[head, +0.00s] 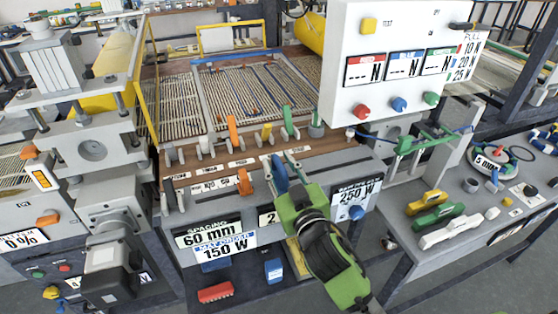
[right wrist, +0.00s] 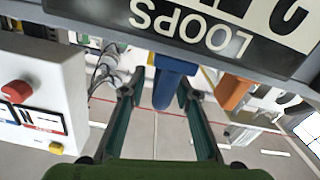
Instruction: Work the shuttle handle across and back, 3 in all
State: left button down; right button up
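A blue handle (head: 280,174) sticks out from the machine's front panel, above a label plate my right gripper partly covers. An orange handle (head: 244,182) stands to its left. No label I can read says which is the shuttle handle. My right gripper (head: 286,165), on its green arm, is at the blue handle. In the right wrist view the blue handle (right wrist: 170,82) stands between the two dark green fingers (right wrist: 156,92). A gap shows on its left side; the right finger is very close, and contact is unclear. My left gripper is not in view.
A row of coloured levers (head: 266,133) stands behind, before the wire-mesh bed (head: 255,90). A white force-display box (head: 390,60) rises at the right. A grey side table (head: 470,205) holds yellow, green and white pieces. Grey press machinery (head: 100,150) stands at the left.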

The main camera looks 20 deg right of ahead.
jog(key=shift+w, duration=0.1)
grip_shut()
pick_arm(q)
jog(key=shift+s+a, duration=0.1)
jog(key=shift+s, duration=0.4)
